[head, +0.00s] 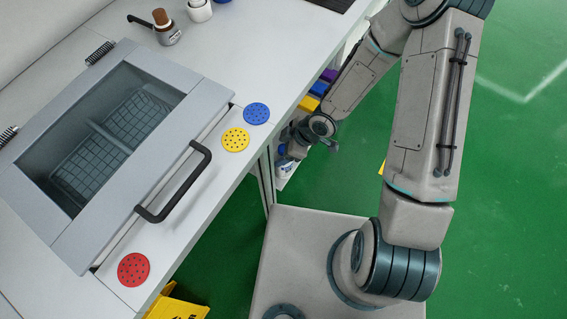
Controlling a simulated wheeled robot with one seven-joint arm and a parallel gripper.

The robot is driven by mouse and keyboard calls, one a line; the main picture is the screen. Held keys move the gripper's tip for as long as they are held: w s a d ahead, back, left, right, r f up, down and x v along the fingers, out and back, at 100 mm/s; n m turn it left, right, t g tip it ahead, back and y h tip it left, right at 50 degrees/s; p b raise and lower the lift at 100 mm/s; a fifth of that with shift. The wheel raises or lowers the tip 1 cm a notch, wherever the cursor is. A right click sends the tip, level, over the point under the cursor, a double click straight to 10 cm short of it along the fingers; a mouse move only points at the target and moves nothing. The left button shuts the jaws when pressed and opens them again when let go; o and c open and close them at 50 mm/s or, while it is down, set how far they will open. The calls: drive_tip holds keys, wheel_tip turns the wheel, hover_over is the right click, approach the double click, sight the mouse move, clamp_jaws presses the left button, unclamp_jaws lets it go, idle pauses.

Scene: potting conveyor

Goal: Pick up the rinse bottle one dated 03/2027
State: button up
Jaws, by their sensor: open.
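My gripper (308,145) is at the end of my arm, low beside the counter's right side, at the shelf opening under the worktop. It is small in the head view; its jaws are open and nothing shows between them. A small white object with blue on it (286,166) shows on the shelf just below and left of my gripper, partly hidden. It may be a bottle; I cannot tell, and no date is readable. No rinse bottle dated 03/2027 can be made out.
The white worktop (215,180) holds a grey lidded basin (150,59) with a wire basket inside and a black handle. Red, yellow and blue perforated discs lie in front. Coloured bins (309,103) sit under the counter edge.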

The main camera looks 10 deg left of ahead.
drive_tip(key=shift+x, duration=1)
clamp_jaws()
drive_tip(key=shift+d, duration=0.2)
